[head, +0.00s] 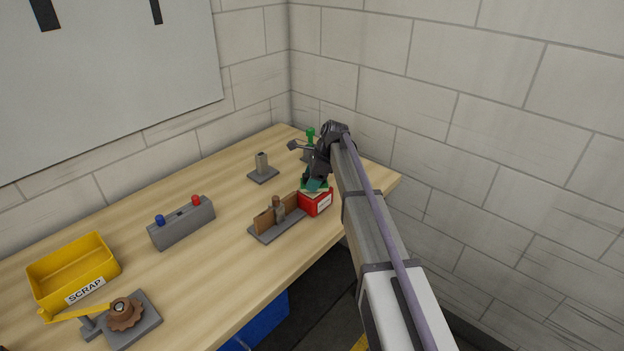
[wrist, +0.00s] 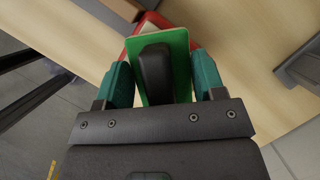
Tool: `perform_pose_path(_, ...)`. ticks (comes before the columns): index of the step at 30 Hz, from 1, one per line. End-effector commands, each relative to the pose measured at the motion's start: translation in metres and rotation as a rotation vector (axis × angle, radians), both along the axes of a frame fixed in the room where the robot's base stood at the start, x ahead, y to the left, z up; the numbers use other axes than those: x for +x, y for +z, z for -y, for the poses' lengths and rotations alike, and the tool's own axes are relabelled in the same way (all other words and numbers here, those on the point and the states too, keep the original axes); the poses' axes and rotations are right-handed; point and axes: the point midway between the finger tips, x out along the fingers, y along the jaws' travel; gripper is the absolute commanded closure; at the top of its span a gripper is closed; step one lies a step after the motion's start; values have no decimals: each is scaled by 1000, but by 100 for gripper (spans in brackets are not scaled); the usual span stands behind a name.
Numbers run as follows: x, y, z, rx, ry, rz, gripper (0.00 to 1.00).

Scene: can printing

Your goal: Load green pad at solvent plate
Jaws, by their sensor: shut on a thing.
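My gripper (wrist: 162,82) has teal fingers and is shut on the green pad (wrist: 180,62), a flat green block with a black handle on top. The handle lies between the fingers. The red box with a white label (head: 315,203), which seems to be the solvent plate, stands near the table's front right edge; its red rim (wrist: 152,18) shows behind the pad in the wrist view. In the head view my gripper (head: 316,184) is right over this box, with the pad at its top. I cannot tell whether pad and plate touch.
A grey stand with a brown board (head: 263,222) is just left of the red box. A grey post on a base (head: 262,168) and a green-knobbed piece (head: 310,136) are behind. A button box (head: 182,222) and yellow scrap bin (head: 72,272) stand left.

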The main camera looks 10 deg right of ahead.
Motion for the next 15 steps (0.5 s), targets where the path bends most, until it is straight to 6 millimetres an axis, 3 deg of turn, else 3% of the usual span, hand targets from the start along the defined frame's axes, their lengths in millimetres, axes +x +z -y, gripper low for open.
perform_pose_path(5, 0, 3, 0, 0, 0, 0, 56)
perform_pose_path(15, 0, 40, 0, 0, 0, 0, 56)
